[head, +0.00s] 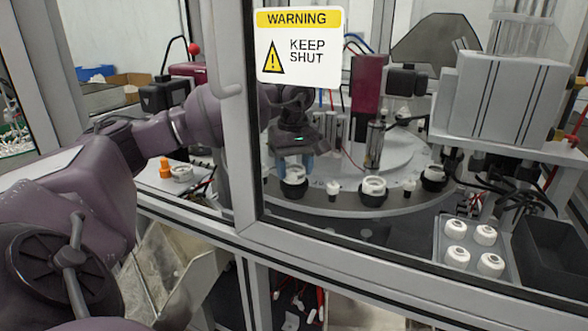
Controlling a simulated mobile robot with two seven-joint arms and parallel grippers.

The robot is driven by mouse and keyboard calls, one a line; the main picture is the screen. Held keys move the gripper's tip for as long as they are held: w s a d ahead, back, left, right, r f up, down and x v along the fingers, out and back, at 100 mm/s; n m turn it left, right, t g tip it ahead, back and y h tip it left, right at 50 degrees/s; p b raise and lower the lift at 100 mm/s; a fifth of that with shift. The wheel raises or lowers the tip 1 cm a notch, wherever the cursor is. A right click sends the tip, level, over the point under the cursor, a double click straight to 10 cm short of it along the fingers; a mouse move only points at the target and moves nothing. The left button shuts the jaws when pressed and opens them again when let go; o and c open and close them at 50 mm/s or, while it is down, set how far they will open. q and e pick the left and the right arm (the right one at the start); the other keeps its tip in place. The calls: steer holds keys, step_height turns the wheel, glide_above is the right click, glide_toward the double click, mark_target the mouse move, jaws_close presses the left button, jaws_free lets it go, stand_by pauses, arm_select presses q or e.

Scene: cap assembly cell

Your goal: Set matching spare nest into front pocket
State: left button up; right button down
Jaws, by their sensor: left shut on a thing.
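My left gripper (294,164) reaches in behind the door frame with its blue fingers pointing down. It is shut on a white round nest (294,175) at the front left edge of the rotary dial (335,207). A black ring-shaped pocket (293,190) shows directly around and under this nest. I cannot tell whether the nest sits fully down in it. A similar white nest (374,185) in a black pocket stands to the right on the dial, and another (434,173) farther right. My right gripper is not in view.
A framed door with a warning sign (299,46) stands in front. A grey tray (500,268) with several white caps and an empty dark bin (553,262) are at the right. A white ring part (181,173) and an orange knob (165,168) are at the left.

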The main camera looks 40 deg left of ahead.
arm_select(q)
steer(key=shift+f, duration=0.4)
steer(key=shift+f+b, duration=0.3)
steer(key=shift+f, duration=0.05)
steer(key=o, duration=0.8)
steer(key=shift+o, duration=0.6)
steer(key=shift+r+p, duration=0.45)
steer(key=shift+r, duration=0.15)
step_height(320, 180, up, 12)
steer(key=b, duration=0.1)
steer(key=shift+f, duration=0.2)
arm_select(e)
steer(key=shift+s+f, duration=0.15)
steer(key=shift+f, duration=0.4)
